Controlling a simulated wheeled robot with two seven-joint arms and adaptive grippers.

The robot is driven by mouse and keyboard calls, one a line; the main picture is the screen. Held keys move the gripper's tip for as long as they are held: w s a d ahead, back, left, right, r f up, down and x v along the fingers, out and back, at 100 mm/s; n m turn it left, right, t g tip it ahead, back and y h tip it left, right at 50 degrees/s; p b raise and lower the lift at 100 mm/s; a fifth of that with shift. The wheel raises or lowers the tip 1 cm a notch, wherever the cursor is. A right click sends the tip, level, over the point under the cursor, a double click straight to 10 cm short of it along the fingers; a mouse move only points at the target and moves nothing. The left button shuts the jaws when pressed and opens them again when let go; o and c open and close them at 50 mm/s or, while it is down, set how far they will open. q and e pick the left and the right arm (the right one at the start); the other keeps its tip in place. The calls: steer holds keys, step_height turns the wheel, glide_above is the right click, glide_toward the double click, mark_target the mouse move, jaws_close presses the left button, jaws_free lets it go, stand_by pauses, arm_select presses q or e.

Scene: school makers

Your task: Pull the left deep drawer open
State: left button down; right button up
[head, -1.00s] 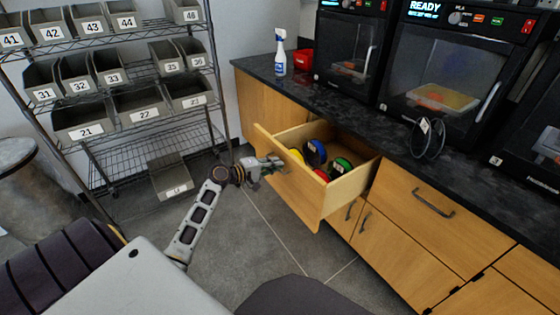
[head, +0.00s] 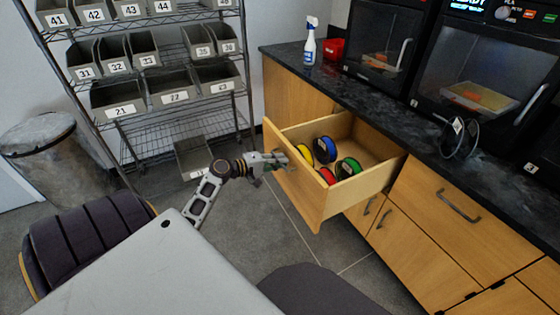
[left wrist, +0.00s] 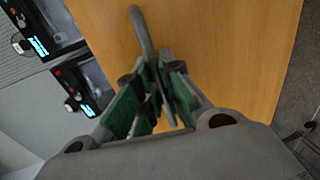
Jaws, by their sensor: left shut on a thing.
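The left deep drawer (head: 310,195) is pulled well out of the wooden cabinet under the dark counter. Several coloured spools, including a blue one (head: 325,149) and a green one (head: 348,168), lie inside it. My left gripper (head: 280,160) is at the drawer's front face. In the left wrist view my left gripper (left wrist: 158,100) is shut on the grey drawer handle (left wrist: 141,32), with its green-padded fingers on either side. The wooden drawer front (left wrist: 220,50) fills much of that view. My right gripper is not in view.
A dark counter (head: 385,115) carries a spray bottle (head: 310,45), a red bin (head: 334,48), printers and a dark spool (head: 460,138). A wire shelf (head: 160,130) with numbered bins stands behind my left arm.

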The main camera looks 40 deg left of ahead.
arm_select(q)
steer(key=c, duration=1.5)
jaws_free()
steer(key=shift+c, duration=0.2)
steer(key=shift+s, duration=0.1)
steer(key=v, duration=1.2)
steer(key=shift+f, duration=0.15)
